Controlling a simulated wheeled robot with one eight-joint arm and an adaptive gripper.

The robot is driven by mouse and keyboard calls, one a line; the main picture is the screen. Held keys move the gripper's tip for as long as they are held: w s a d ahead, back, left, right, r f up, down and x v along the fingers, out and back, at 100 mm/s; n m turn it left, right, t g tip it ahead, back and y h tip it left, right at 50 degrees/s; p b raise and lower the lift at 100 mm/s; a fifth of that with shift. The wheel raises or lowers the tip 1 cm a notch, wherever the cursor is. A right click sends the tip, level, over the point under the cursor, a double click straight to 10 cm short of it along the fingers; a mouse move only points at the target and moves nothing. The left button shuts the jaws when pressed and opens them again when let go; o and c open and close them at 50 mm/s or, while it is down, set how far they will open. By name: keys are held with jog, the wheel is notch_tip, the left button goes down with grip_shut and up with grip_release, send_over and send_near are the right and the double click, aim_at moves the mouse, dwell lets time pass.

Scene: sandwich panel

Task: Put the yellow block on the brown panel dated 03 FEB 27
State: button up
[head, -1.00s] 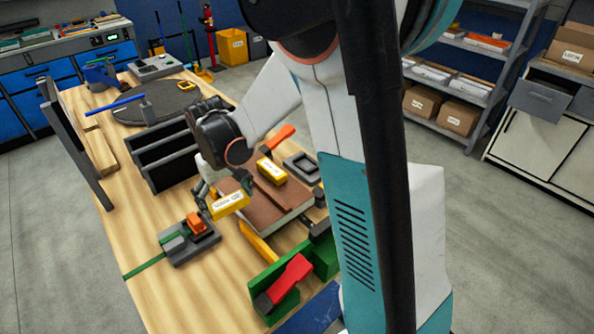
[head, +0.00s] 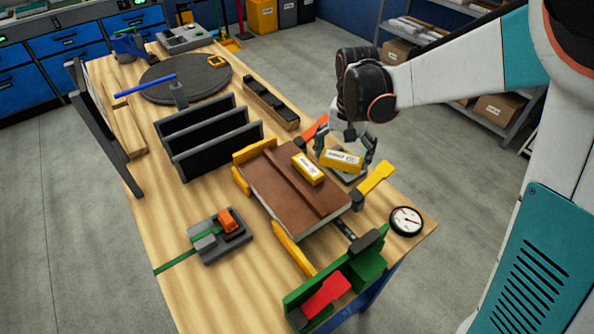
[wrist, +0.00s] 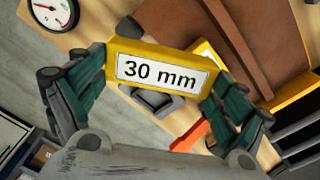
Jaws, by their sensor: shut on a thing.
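My gripper (head: 345,148) is shut on a yellow block (head: 341,161) with a white label. In the wrist view the block (wrist: 112,62) reads "30 mm" and sits between the fingertips (wrist: 161,70). It appears held above the table, beyond the right edge of the brown panel (head: 268,192). The panel also shows in the wrist view (wrist: 285,30), behind the held block. The panel has a raised brown strip, and a second labelled yellow block (head: 308,169) lies on it. I can read no date on the panel.
Yellow clamps (head: 294,248) stand around the panel. A dark grey tray (head: 350,178) is beneath my gripper. A black slotted rack (head: 205,140), a green fixture with a red handle (head: 325,296) and a dial gauge (head: 406,220) are nearby. Bare wood shows at the table's front left.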

aim_at(278, 189)
jog(key=s+a+r+m+p, duration=0.1)
jog(key=a+r+m+p, duration=0.2)
jog(key=a+r, duration=0.4)
jog(key=s+a+r+m+p, duration=0.15)
jog(key=a+r+m, duration=0.25)
jog(key=a, duration=0.5)
jog(key=f+b, duration=0.1)
jog(key=f, duration=0.5)
jog(key=f+b, duration=0.1)
jog(key=f, duration=0.6)
jog(key=f+b, duration=0.1)
jog(key=f, duration=0.5)
jog(key=shift+w+a+f, duration=0.25)
jog(key=shift+a+f, duration=0.15)
jog(key=shift+f+b, duration=0.2)
jog(key=shift+b, duration=0.2)
jog(key=o, duration=0.8)
jog(key=shift+o, duration=0.2)
jog(key=shift+r, duration=0.15)
notch_tip(278, 189, up, 12)
jog(key=p, duration=0.3)
